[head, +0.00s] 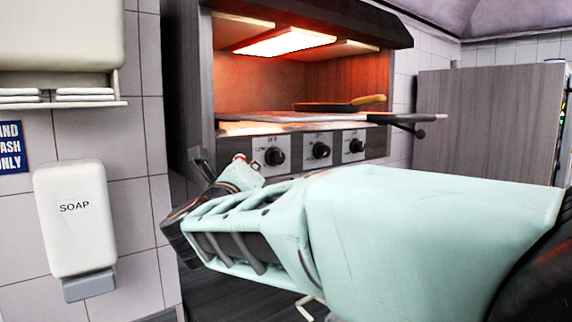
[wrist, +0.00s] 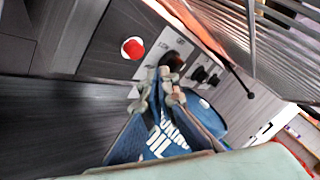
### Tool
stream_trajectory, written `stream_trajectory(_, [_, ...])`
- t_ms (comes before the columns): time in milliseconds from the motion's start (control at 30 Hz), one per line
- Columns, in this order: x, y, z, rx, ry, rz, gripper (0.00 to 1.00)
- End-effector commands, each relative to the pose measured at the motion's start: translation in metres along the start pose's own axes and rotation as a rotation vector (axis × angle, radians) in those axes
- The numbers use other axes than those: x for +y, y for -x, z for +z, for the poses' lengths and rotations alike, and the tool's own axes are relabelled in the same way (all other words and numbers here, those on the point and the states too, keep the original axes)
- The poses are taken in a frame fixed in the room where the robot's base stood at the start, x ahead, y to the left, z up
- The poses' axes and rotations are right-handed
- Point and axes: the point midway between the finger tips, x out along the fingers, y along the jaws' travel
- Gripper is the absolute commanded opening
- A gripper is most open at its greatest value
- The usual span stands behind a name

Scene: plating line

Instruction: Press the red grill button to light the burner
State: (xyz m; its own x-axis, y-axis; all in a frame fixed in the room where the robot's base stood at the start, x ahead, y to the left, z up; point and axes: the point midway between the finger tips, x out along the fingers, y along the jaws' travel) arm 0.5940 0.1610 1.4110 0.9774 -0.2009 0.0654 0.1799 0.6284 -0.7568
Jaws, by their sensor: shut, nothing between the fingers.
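The red grill button (wrist: 133,47) shows whole in the wrist view, on the dark front panel left of the knobs. In the head view only a small part of the red button (head: 239,157) shows above my arm. My gripper (wrist: 164,78) has its fingers together and empty, below and right of the button in the wrist view, apart from it in the picture. In the head view my gripper (head: 203,164) is low in front of the grill's left side, mostly hidden by my arm. The grill's top panel (head: 285,42) glows orange-white.
Black knobs (head: 321,150) line the grill front. A rack (head: 300,117) juts out above them, with a wooden-handled pan (head: 335,105) inside. A soap dispenser (head: 76,220) hangs at left.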

Motion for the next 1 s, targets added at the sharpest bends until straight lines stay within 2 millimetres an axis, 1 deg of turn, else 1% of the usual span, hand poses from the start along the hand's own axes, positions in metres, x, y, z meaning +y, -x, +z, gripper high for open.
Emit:
stream_trajectory(33, [-0.007,0.007,-0.002,-0.007,-0.009,-0.007,0.0])
stream_trajectory(100, [-0.012,0.012,-0.005,-0.007,-0.011,-0.007,0.0])
stream_trajectory(300, [-0.02,0.023,-0.012,-0.008,-0.009,-0.006,0.0])
stream_trajectory(1000, [-0.023,0.024,-0.011,-0.008,-0.01,-0.007,0.0])
